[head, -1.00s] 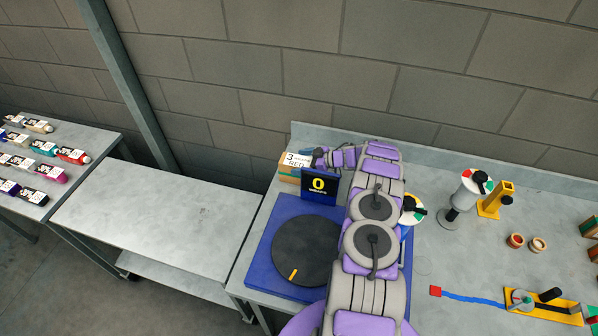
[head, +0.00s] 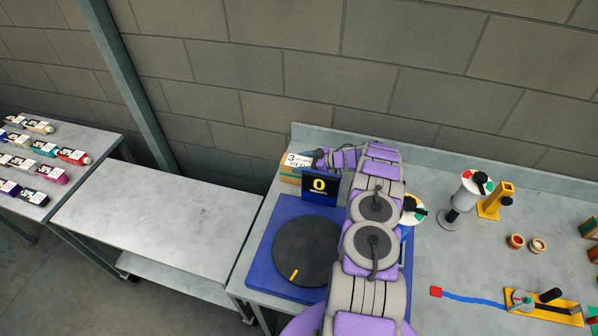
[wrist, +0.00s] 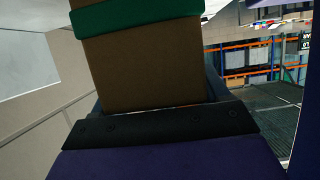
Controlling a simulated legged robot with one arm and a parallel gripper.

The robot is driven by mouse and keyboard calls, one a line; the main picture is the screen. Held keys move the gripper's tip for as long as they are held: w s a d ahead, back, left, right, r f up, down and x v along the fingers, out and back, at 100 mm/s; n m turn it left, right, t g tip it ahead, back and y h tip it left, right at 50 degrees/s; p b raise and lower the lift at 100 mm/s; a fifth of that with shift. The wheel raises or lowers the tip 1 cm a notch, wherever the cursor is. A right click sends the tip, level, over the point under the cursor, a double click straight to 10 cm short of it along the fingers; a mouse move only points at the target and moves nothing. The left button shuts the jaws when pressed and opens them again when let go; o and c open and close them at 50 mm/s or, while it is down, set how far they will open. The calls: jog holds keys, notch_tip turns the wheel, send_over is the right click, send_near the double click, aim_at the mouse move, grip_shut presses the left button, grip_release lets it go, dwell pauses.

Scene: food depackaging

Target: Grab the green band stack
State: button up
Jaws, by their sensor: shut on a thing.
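The green band stack (head: 289,174) is a brown box with a green band and a white label on top, at the back left of the bench behind the blue display. In the wrist view, the brown box with its green band (wrist: 135,19) fills the upper middle, close against my gripper (wrist: 160,120). My gripper is shut on it. In the head view my gripper (head: 318,158) is at the right side of the stack, and its fingertips are too small to make out.
A blue display reading 0 (head: 320,187) stands just in front of the stack, by a blue base (head: 262,270) with a dark round plate (head: 305,250). A grey wall stands behind. To the right are a yellow stand (head: 495,203) and small round pots (head: 515,241). An empty table (head: 160,220) lies left.

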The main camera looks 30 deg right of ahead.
jog(key=c, duration=0.3)
